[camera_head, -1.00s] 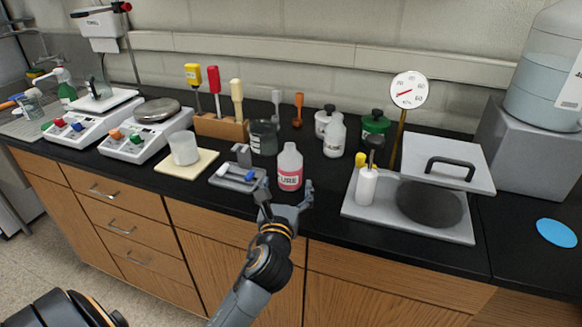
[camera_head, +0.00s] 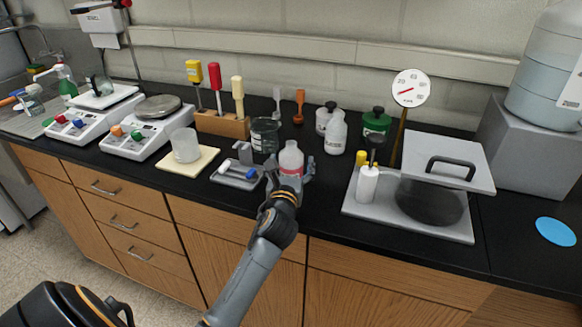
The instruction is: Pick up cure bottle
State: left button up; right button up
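The cure bottle (camera_head: 291,161), white with a pink label, stands upright near the front of the black counter. Its lower part and most of its label are hidden behind my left gripper. My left gripper (camera_head: 289,175) reaches in from the front with one finger on each side of the bottle. It looks open around the bottle; whether the fingers touch it is hard to see. My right gripper does not show.
A grey tray with a blue item (camera_head: 232,178) sits close on the left, and a glass beaker (camera_head: 264,135) behind. A white bottle (camera_head: 335,135) stands behind right. A grey press plate (camera_head: 360,209) lies to the right. Bare counter (camera_head: 322,185) lies between.

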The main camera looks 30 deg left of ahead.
pick_arm(q)
jog(key=c, duration=1)
jog(key=shift+c, duration=0.2)
